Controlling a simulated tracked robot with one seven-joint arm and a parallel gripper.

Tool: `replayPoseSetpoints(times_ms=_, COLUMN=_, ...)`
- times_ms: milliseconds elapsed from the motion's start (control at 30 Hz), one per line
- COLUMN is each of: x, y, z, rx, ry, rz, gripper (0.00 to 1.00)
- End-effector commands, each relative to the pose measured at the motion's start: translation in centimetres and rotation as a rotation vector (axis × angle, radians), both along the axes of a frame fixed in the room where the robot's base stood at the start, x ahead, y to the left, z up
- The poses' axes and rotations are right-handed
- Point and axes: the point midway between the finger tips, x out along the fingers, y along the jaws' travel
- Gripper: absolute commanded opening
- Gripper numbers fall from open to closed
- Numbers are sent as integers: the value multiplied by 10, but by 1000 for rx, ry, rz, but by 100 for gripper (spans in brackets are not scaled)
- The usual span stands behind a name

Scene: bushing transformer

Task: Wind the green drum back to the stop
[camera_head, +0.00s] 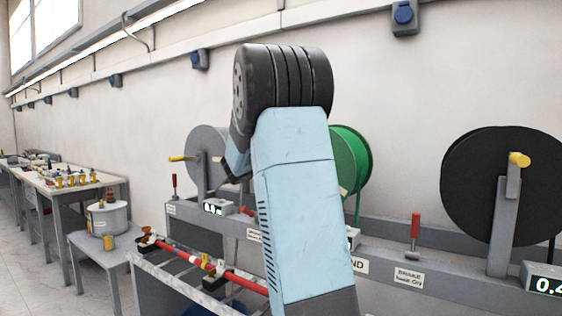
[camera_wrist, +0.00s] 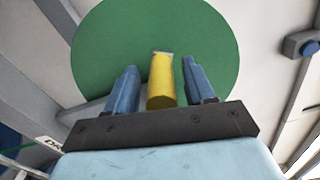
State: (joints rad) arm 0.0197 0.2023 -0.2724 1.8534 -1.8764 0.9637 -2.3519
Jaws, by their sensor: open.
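The green drum (camera_head: 350,162) stands on the bench behind my arm, which hides much of it in the head view. In the wrist view the drum's green face (camera_wrist: 110,40) fills the upper middle. A yellow crank handle (camera_wrist: 161,82) stands out in front of that face. My gripper (camera_wrist: 157,85) is open, with one blue finger on each side of the yellow handle and a visible gap to each. I cannot tell how deep the handle sits between the fingers. In the head view my arm hides the handle and the gripper's fingertips.
A grey drum (camera_head: 205,150) with a yellow handle is left of my arm, and a black drum (camera_head: 495,185) is at right. Red-handled levers (camera_head: 415,228) rise from the bench (camera_head: 390,268).

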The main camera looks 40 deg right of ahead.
Motion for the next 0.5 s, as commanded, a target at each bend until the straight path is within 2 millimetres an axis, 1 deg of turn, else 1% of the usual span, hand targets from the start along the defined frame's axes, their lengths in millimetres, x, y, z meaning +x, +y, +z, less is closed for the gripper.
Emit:
replayPoseSetpoints(times_ms=167, x=-8, y=24, z=0, rx=1, ry=0, rz=4, gripper=54)
replayPoseSetpoints(times_ms=500, x=-31, y=86, z=-1, rx=0, ry=0, rz=3, gripper=54)
